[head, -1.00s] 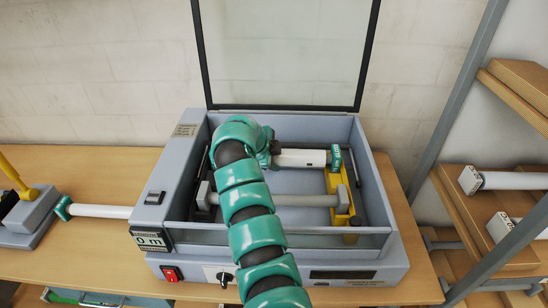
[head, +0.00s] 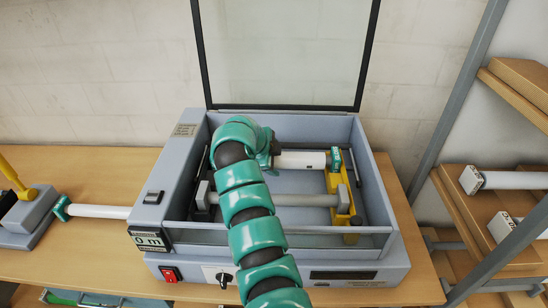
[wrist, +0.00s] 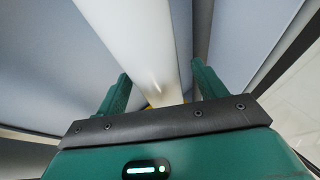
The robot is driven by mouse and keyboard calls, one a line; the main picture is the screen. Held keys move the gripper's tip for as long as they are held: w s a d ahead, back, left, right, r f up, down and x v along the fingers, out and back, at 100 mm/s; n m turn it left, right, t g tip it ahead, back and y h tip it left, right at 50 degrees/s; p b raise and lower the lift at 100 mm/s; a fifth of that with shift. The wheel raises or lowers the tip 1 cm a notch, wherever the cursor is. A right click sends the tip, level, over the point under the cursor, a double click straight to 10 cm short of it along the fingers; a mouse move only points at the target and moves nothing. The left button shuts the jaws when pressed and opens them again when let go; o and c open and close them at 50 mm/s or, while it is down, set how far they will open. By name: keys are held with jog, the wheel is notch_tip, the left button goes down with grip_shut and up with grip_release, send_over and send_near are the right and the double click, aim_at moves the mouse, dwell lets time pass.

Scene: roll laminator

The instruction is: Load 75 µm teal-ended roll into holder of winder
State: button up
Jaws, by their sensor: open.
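A white roll (head: 302,160) with a teal end (head: 336,159) lies level inside the open grey machine, the winder (head: 389,210). Its teal end is at the back of the yellow holder bracket (head: 341,205); whether it is fully seated I cannot tell. My teal arm hides the roll's left end and most of my gripper in the head view. In the wrist view my gripper (wrist: 163,88) is open, with one finger on each side of the white roll (wrist: 130,35) and gaps beside it. Label print on the roll's end is too small to read.
The clear lid (head: 285,50) stands raised. A grey bar (head: 310,200) crosses the machine in front of the roll. Another white roll with a teal end (head: 98,211) is at left by a grey stand (head: 32,215). More rolls (head: 515,180) lie on the right shelf.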

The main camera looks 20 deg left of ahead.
jog(key=shift+r+p, duration=0.75)
jog(key=shift+p, duration=0.3)
jog(key=shift+s+a+r+b, duration=0.15)
jog(key=shift+s+b, duration=0.1)
jog(key=shift+b, duration=0.4)
jog(key=shift+s+r, duration=0.25)
jog(key=b+v, duration=0.4)
jog(key=v, duration=0.6)
jog(key=shift+r, duration=0.2)
jog(key=shift+a, duration=0.1)
